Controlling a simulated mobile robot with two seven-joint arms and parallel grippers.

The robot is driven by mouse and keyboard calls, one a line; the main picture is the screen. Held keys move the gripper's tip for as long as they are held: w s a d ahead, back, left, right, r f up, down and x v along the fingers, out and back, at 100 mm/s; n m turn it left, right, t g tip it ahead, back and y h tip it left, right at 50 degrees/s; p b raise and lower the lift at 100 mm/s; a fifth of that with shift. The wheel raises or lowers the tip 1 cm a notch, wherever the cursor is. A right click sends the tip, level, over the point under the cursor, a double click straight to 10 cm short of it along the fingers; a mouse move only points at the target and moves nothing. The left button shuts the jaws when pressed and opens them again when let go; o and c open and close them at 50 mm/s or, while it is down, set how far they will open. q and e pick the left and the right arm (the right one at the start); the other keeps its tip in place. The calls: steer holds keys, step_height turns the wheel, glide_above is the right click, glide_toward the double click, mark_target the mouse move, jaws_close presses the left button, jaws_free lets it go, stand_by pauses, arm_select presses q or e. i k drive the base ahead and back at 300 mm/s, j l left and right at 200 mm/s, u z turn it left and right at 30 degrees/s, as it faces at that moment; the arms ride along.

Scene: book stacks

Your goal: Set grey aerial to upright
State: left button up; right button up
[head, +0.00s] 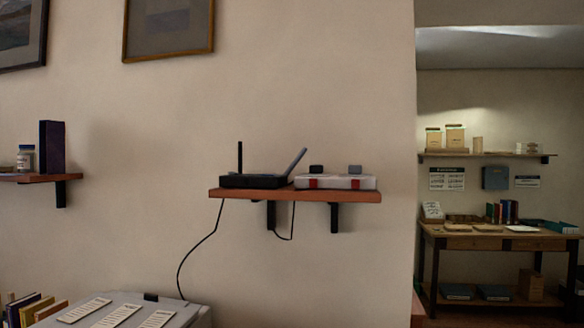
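A black router (252,182) sits on a reddish wooden wall shelf (300,196) near the middle of the head view. The grey aerial (296,161) is at the router's right end. It leans to the right, its tip over the white power strip (350,183). A black aerial (240,158) stands upright at the router's left part. Neither of my grippers is in view.
A cable (190,250) hangs from the shelf. A grey cabinet (190,306) stands below left. Wall above the shelf is clear.

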mark_target(301, 155)
steer(key=i+l+u, duration=0.25)
steer(key=l, duration=0.2)
steer(key=i+l+u, duration=0.1)
steer(key=l+u, duration=0.15)
steer(key=l, duration=0.25)
steer(key=i+l+u, duration=0.25)
steer(key=l, duration=0.3)
steer(key=l+u, duration=0.2)
steer(key=l, duration=0.3)
